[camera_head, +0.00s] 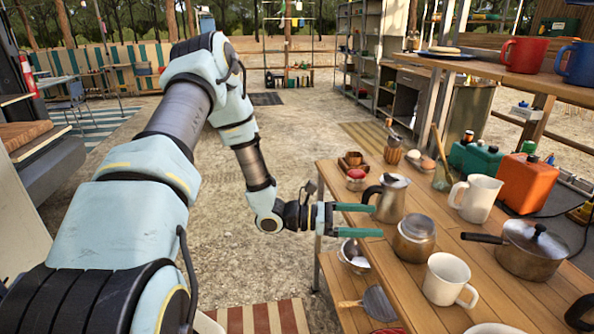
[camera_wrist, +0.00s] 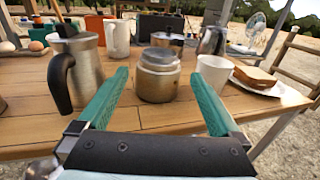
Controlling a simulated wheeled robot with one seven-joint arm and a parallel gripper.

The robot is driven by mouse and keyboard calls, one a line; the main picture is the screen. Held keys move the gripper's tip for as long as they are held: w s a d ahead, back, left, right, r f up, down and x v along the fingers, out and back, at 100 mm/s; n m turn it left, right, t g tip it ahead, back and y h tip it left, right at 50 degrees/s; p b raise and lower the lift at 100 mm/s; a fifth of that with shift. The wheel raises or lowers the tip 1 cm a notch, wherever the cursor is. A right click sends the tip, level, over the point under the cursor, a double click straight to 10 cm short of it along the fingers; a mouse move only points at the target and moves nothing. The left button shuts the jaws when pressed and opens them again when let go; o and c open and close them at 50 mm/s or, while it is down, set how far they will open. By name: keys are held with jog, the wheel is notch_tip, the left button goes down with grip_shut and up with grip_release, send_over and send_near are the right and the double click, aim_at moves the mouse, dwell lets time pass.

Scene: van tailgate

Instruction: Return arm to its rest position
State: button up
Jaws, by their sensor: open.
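My arm reaches from the left of the head view to the near-left edge of the wooden table (camera_head: 470,270). My gripper (camera_head: 362,220) has green fingers, spread apart and empty, at the table's edge. In the wrist view the gripper (camera_wrist: 158,100) points at a metal jar with a grey lid (camera_wrist: 158,75), which stands beyond and between the fingertips. The jar also shows in the head view (camera_head: 413,241), just right of the fingers. A metal pitcher with a black handle (camera_wrist: 78,72) stands close by the left finger; it also shows in the head view (camera_head: 392,197).
A white mug (camera_head: 447,281), a lidded pot (camera_head: 530,250) and a cream jug (camera_head: 478,199) stand on the table. Red (camera_head: 523,55) and blue mugs sit on the raised shelf at right. A lower shelf holds a bowl and pan. Open sandy ground (camera_head: 235,180) lies left of the table.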

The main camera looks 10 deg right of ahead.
jog(key=s+a+r+m+y, duration=0.1)
jog(key=s+a+m+y, duration=0.1)
jog(key=a+m+y, duration=0.6)
jog(key=s+a+r+m+y, duration=0.1)
jog(key=s+a+m+y, duration=0.15)
jog(key=a, duration=0.85)
jog(key=w+a+r+m+t+y, duration=0.2)
jog(key=a+r+t+y, duration=0.1)
jog(key=a, duration=0.6)
jog(key=w+a+r+m+t+y, duration=0.2)
jog(key=a+r+m+t+y, duration=0.1)
jog(key=a, duration=0.6)
jog(key=shift+w+r+t, duration=0.25)
jog(key=shift+r+t, duration=0.3)
jog(key=shift+t, duration=0.15)
